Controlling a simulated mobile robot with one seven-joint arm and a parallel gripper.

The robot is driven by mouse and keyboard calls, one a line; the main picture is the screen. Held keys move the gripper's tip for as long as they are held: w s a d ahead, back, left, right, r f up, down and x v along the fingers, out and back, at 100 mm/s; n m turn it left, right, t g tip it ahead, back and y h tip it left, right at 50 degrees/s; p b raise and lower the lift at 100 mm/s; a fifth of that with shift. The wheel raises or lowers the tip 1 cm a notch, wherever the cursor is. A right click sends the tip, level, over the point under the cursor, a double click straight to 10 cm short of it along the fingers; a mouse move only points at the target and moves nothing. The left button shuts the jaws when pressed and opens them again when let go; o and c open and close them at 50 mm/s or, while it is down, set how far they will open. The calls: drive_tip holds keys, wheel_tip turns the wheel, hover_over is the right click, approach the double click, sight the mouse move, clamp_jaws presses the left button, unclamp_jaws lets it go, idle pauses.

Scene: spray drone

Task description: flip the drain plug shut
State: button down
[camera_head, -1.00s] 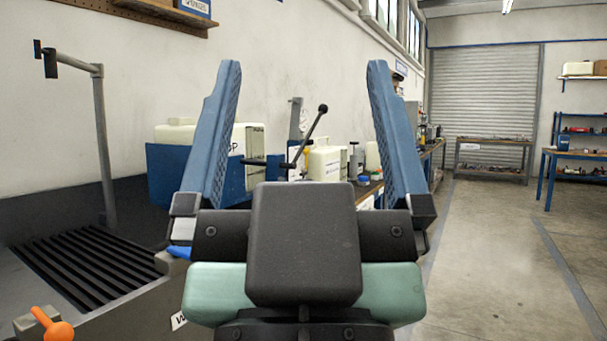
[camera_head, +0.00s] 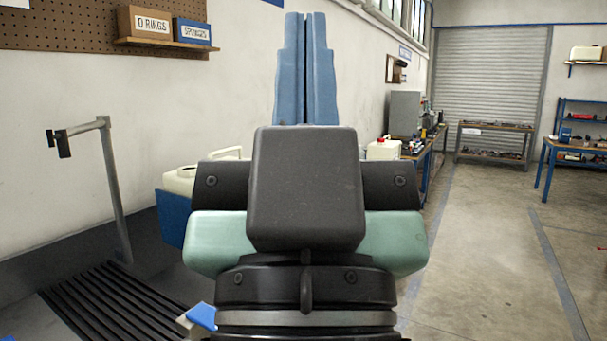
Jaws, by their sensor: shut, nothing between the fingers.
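My gripper (camera_head: 306,18) is shut and empty, its two blue fingers pressed together and pointing up in the middle of the view. The black slatted drain grate (camera_head: 100,305) of the wash basin lies at the lower left, well below and left of the fingers. A small blue piece (camera_head: 203,316) shows at the basin's near right edge, beside my wrist. I cannot tell whether it is the drain plug. No plug is clearly seen, and my gripper body hides what lies behind it.
A grey tap pipe (camera_head: 115,190) stands over the grate. A blue bin (camera_head: 172,218) with a pale canister (camera_head: 182,180) is partly hidden behind my gripper. Boxes sit on a wall shelf (camera_head: 165,43). Benches (camera_head: 495,138) stand farther back. The floor on the right is clear.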

wheel_tip(320, 180, up, 14)
drive_tip(key=p, duration=1.1)
drive_tip(key=shift+f, duration=0.25)
drive_tip(key=shift+w, duration=0.1)
